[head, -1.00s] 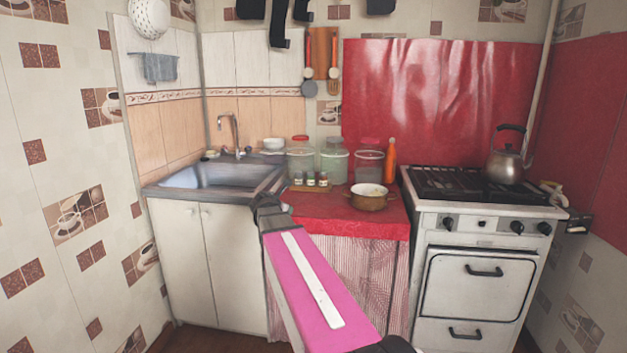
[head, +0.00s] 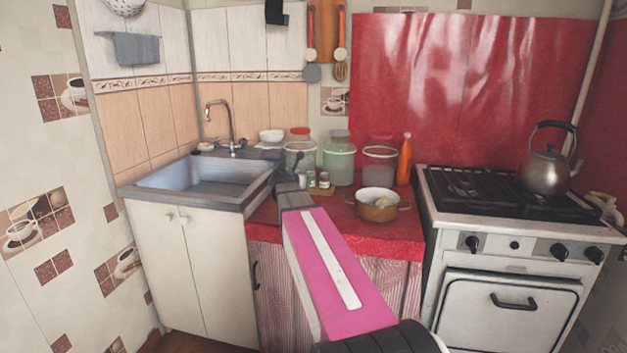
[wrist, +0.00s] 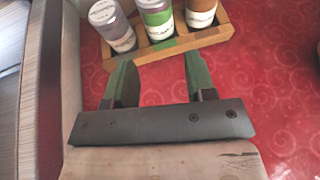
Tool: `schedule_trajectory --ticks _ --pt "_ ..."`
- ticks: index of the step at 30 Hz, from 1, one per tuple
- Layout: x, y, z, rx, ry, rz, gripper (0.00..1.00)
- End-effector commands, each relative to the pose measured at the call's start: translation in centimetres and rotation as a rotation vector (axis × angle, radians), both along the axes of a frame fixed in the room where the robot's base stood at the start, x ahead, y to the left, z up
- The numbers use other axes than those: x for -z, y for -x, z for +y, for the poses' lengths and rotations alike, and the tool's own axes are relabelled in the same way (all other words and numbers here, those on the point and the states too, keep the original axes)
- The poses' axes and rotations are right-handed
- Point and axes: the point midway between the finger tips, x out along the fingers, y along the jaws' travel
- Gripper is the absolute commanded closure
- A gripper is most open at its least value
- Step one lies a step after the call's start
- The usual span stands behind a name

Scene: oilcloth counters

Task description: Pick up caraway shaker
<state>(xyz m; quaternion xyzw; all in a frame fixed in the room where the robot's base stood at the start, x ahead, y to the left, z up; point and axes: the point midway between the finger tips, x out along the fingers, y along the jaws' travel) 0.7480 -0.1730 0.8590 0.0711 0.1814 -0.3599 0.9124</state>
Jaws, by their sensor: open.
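Three shakers stand in a small wooden rack in the wrist view: a grey-purple one (wrist: 113,27) at left, a green one (wrist: 157,20) in the middle and a brown one (wrist: 200,12) at right. Their labels are too small to read, so I cannot tell which is caraway. My gripper (wrist: 158,68) is open and empty, its two fingers just short of the rack (wrist: 170,45), pointing toward the left and middle shakers. In the head view, small shakers (head: 324,180) show on the red counter, partly hidden by my arm.
Large jars (head: 339,162) stand behind the shakers, with an orange bottle (head: 404,160) to the right. A brown pot (head: 377,205) stands on the red counter (head: 400,235) to the right. The sink (head: 205,175) is left, and the stove (head: 510,200) with a kettle (head: 545,170) is right.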

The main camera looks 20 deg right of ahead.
Motion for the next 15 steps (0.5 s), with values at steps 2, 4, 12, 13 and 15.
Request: schedule_trajectory --ticks 2,4,12,13,15 --pt "0.3 -0.7 -0.5 0.001 0.000 0.000 0.50" --pt "0.7 -1.4 -1.1 0.001 0.000 0.000 0.50" --pt "2.0 -3.6 -3.3 0.000 -0.001 0.000 0.50" --pt "2.0 -3.7 -3.4 0.000 -0.001 0.000 0.50" --pt "2.2 -3.9 -3.5 0.000 -0.001 0.000 0.50"
